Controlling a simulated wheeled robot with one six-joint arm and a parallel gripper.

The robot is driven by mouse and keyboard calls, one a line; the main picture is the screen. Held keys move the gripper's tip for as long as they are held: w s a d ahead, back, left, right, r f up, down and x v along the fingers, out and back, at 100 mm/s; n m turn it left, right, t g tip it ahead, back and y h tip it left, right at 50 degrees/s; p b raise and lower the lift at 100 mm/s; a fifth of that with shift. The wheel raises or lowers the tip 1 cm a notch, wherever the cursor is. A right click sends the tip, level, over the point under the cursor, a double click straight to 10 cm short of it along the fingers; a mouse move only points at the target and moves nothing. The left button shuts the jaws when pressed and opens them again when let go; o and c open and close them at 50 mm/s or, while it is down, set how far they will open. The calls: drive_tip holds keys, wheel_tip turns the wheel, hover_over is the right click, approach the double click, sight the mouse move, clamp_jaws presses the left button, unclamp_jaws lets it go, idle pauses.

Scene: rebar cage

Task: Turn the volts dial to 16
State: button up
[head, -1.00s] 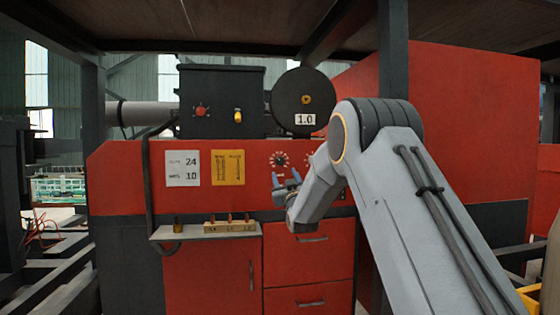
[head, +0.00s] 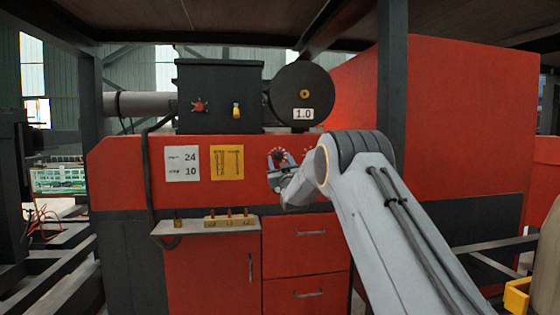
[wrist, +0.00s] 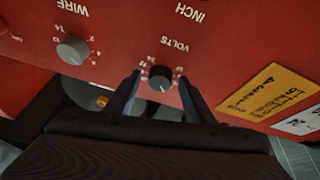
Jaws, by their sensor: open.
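The volts dial (wrist: 160,78) is a black round knob on the red panel, with white marks around it and the word VOLTS beside it in the wrist view. The numbers are too small to read surely. My gripper (wrist: 160,82) is open, one finger on each side of the knob, with gaps left on both sides. Whether the fingertips reach the knob's depth is unclear. In the head view my gripper (head: 283,178) is in front of the dials and partly hides the volts dial (head: 279,157). A grey dial marked WIRE (wrist: 73,49) sits left of the volts dial in the wrist view.
A white card (head: 182,164) reads 24 and 10, beside a yellow chart (head: 227,162). A shelf (head: 180,228) below holds a block with several small pegs. A dark box (head: 219,98) and a round drum marked 1.0 (head: 302,90) stand on the red machine.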

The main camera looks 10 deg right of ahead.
drive_tip(key=c, duration=1.1)
drive_tip(key=shift+o, duration=0.2)
drive_tip(key=shift+n+b, duration=0.4)
drive_tip(key=shift+b, duration=0.05)
